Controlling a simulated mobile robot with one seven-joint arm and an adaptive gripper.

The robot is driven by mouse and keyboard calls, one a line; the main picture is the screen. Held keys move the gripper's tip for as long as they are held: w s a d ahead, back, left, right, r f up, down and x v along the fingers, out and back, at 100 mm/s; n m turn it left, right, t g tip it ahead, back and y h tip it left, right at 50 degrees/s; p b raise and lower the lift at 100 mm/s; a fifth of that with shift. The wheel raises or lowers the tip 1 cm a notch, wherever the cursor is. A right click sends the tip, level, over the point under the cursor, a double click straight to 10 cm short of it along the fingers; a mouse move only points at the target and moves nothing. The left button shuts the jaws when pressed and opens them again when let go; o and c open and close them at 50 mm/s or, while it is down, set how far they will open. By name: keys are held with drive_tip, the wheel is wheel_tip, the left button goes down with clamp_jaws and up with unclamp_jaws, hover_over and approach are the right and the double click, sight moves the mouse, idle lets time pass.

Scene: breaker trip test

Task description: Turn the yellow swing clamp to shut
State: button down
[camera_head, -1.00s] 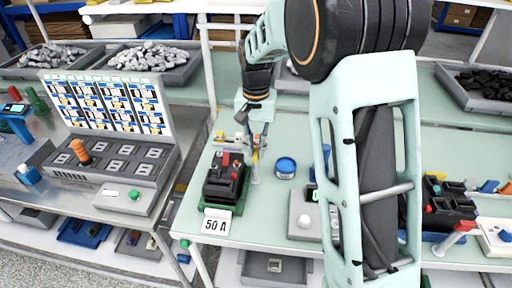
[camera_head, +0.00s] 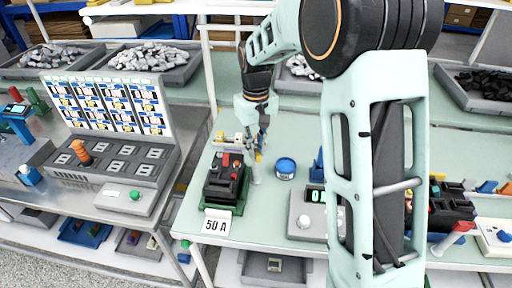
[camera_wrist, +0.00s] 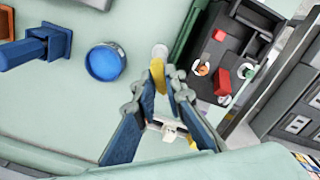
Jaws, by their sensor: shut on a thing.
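The yellow swing clamp (camera_wrist: 157,76) shows as a short yellow arm by a pale round post (camera_wrist: 160,52), beside the green fixture (camera_wrist: 190,32). My gripper (camera_wrist: 172,80) is shut on the clamp arm, with its fingertips around it. In the head view my gripper (camera_head: 262,145) is low at the right of the fixture, and a little yellow (camera_head: 258,157) shows at its tips. The fixture holds a black breaker (camera_head: 224,182) with red parts; the breaker also shows in the wrist view (camera_wrist: 232,55). The fingers hide part of the clamp.
A blue round tin (camera_head: 286,167) stands right of the clamp. A grey meter box (camera_head: 308,222) is farther right, partly behind my arm. A "50 A" card (camera_head: 216,222) is at the bench's front edge. A small pale piece (camera_wrist: 165,129) lies behind the fingers.

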drive_tip(key=n+p, duration=0.1)
drive_tip(key=n, duration=0.4)
drive_tip(key=shift+r+n, duration=0.1)
drive_tip(key=shift+n, duration=0.2)
drive_tip(key=n+p, duration=0.1)
drive_tip(key=n, duration=0.4)
idle(0.4)
drive_tip(key=c, duration=2)
unclamp_jaws()
wheel_tip(320, 180, up, 12)
